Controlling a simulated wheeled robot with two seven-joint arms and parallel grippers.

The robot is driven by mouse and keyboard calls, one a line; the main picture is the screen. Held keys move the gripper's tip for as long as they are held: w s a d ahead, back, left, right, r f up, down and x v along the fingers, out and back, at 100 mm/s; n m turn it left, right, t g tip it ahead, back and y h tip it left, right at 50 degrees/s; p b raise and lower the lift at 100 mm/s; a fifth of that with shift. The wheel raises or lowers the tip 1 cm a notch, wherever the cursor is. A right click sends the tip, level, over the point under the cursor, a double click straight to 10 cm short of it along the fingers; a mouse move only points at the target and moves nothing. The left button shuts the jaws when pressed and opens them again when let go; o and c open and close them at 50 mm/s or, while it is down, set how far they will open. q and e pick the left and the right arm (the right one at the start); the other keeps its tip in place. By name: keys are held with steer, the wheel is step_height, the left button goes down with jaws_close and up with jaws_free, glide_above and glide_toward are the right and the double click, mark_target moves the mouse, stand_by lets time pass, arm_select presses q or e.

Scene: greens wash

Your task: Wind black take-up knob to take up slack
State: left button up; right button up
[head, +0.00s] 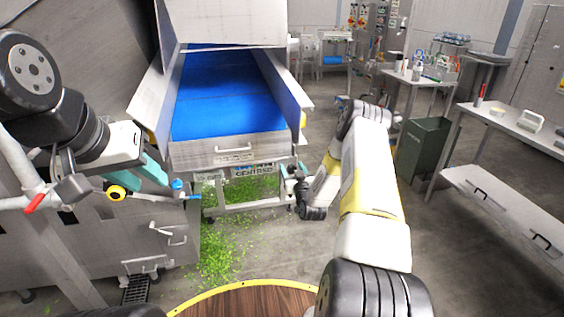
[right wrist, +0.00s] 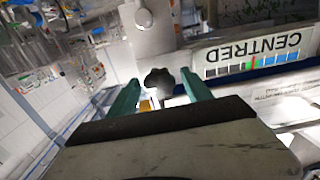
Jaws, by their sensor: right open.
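The black take-up knob (right wrist: 160,82) is lobed and shows in the right wrist view, just beyond and between my right gripper's fingertips. My right gripper (right wrist: 161,78) is open, with one green finger on each side of the knob; I see no clear contact. A grey metal bracket stands behind the knob. A scale marked CENTRED (right wrist: 253,62) is to the right of it, and also shows under the conveyor's front end in the head view (head: 253,168). My left gripper (head: 152,168) is at the left of the conveyor; its finger gap is unclear.
The conveyor's blue belt (head: 225,105) slopes between metal side walls. Green scraps (head: 220,250) litter the floor below. A blue-topped knob (head: 178,185) is near my left gripper. A dark green bin (head: 424,148) and a steel table (head: 510,120) stand at right.

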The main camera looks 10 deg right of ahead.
jaws_close()
steer(key=shift+m, duration=0.4)
